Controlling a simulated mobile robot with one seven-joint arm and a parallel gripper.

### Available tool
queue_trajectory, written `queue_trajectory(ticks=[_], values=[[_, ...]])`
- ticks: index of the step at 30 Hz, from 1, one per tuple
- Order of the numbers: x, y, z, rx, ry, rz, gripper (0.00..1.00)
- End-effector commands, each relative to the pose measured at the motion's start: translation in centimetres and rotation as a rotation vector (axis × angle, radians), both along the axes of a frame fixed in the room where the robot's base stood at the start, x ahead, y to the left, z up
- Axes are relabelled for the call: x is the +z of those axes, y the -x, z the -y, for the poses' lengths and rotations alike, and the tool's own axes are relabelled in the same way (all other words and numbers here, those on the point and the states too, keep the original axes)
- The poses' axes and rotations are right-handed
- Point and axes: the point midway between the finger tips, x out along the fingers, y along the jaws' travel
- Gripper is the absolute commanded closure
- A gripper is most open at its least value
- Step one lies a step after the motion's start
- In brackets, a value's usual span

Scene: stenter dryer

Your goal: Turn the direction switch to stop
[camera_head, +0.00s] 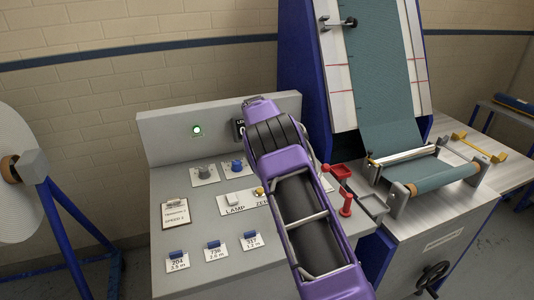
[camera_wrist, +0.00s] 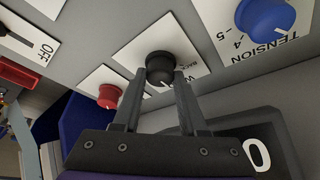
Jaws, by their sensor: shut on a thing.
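A black round knob (camera_wrist: 158,66) sits on a white plate (camera_wrist: 128,52) in the wrist view, with a white pointer mark on its rim. Its lettering is partly hidden by my fingers, so I cannot read the set position. This appears to be the direction switch. My gripper (camera_wrist: 160,82) has one finger on each side of the knob and is closed on it. In the head view my purple arm covers the knob and the gripper.
A blue knob (camera_wrist: 266,16) marked TENSION is beside it, and it also shows in the head view (camera_head: 237,165). A red knob (camera_wrist: 109,96) lies on the other side.

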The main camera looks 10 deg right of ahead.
Motion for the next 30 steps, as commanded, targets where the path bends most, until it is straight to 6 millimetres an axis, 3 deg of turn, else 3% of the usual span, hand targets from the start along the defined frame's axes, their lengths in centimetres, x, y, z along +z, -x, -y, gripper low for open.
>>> queue_trajectory(ticks=[17, 18, 21, 23, 30], values=[[0.01, -0.01, -0.02, -0.039, -0.001, 0.0, 1.0], [0.01, 0.0, -0.02, -0.039, -0.001, 0.0, 0.55], [0.01, 0.0, -0.02, -0.039, -0.001, 0.0, 0.37], [0.0, 0.0, -0.02, -0.039, -0.001, 0.0, 0.28], [0.01, -0.01, -0.02, -0.039, -0.001, 0.0, 0.28]])
